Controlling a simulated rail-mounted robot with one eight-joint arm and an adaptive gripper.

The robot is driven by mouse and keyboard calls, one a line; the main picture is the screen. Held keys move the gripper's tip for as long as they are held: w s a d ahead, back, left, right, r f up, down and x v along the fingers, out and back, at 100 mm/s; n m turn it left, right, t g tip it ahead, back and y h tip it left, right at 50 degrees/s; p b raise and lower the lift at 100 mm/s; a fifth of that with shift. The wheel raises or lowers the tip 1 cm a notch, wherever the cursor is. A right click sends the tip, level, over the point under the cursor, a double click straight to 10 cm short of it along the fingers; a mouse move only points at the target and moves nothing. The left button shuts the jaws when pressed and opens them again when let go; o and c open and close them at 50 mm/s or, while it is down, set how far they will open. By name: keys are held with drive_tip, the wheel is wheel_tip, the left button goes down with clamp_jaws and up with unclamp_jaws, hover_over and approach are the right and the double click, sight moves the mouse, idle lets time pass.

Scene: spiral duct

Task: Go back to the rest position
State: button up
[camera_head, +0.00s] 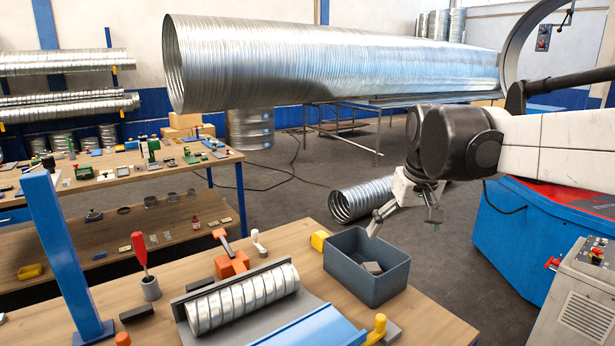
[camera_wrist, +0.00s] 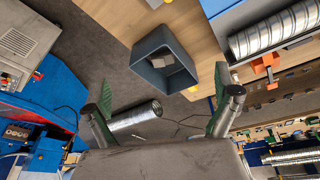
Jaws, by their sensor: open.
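My gripper (camera_head: 403,213) is open and empty, above and beyond the far right corner of the workbench. In the wrist view its two fingers (camera_wrist: 157,112) are spread wide with nothing between them. The grey bin (camera_head: 367,279) stands on the bench just below and in front of the gripper, with a small grey block (camera_head: 373,268) inside. The bin also shows in the wrist view (camera_wrist: 163,58), ahead of the fingers. The gripper appears clear of the bin.
The workbench (camera_head: 440,323) holds a short spiral duct (camera_head: 242,299) in a cradle, a yellow block (camera_head: 320,241) and a red screwdriver (camera_head: 140,252). A blue post (camera_head: 62,255) rises at left. A large spiral duct (camera_head: 320,65) spans behind. A blue machine (camera_head: 515,240) stands at right.

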drive_tip(key=s+f+t, duration=0.1)
drive_tip(key=s+f, duration=0.3)
drive_tip(key=s, duration=0.3)
drive_tip(key=s+f+m+t+b, duration=0.1)
drive_tip(key=s+f, duration=0.3)
drive_tip(key=s, duration=0.4)
drive_tip(key=s+f+t+b, duration=0.1)
drive_tip(key=s+f, duration=0.4)
drive_tip(key=s, duration=0.2)
drive_tip(key=shift+s, duration=0.35)
idle(0.4)
